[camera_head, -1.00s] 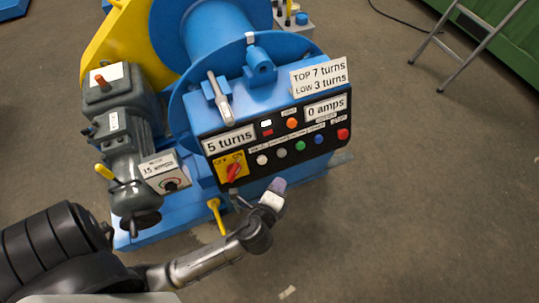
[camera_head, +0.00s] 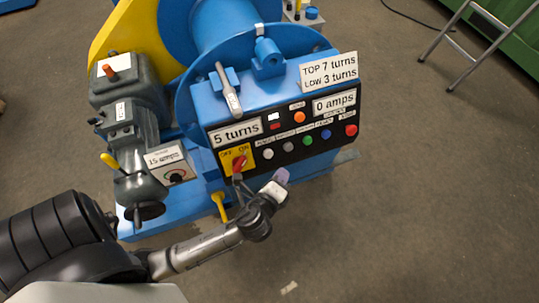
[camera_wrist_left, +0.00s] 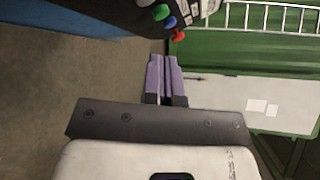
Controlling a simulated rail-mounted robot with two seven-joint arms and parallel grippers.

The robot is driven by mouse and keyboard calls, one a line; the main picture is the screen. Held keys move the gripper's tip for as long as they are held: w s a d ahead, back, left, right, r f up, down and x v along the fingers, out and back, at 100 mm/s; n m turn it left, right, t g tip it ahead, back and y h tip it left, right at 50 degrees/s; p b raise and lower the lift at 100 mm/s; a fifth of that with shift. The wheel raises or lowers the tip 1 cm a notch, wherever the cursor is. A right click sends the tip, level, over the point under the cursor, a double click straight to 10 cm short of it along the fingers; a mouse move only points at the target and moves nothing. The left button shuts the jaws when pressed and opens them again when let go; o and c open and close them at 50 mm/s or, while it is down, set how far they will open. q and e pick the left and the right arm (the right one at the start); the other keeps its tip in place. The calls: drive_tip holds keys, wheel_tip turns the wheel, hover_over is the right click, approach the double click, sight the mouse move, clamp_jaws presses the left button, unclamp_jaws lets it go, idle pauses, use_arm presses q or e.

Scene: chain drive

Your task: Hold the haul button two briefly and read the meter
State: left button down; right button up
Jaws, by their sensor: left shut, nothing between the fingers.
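The black control panel (camera_head: 300,155) on the blue machine carries a row of round buttons: white (camera_head: 267,153), grey (camera_head: 290,146), green (camera_head: 307,139), blue (camera_head: 326,134) and red (camera_head: 351,130). Their labels are too small to read, so I cannot tell which is haul button two. The meter (camera_head: 334,102) reads "0 amps". My left gripper (camera_head: 281,176) is shut and empty, just below the panel near the white and grey buttons. In the left wrist view its purple fingers (camera_wrist_left: 163,80) are together, apart from the green, blue and red (camera_wrist_left: 178,36) buttons. My right gripper is out of view.
A sign (camera_head: 238,132) reads "5 turns"; another (camera_head: 329,71) reads "TOP 7 turns, LOW 3 turns". A red rotary switch (camera_head: 239,162) on a yellow OFF/ON plate and a yellow lever (camera_head: 219,205) are close to my gripper.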

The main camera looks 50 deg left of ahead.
sight(268, 154)
use_arm(q)
drive_tip(key=a+f, duration=0.1)
drive_tip(key=a, duration=0.1)
drive_tip(key=w+a+f+b, duration=0.1)
drive_tip(key=w+a+f, duration=0.1)
drive_tip(key=a, duration=0.1)
drive_tip(key=shift+a, duration=0.3)
idle(0.7)
idle(0.8)
drive_tip(key=shift+a, duration=0.1)
idle(0.5)
drive_tip(key=shift+w+a+f, duration=0.15)
drive_tip(key=shift+a, duration=0.1)
drive_tip(key=shift+a+f, duration=0.1)
idle(0.6)
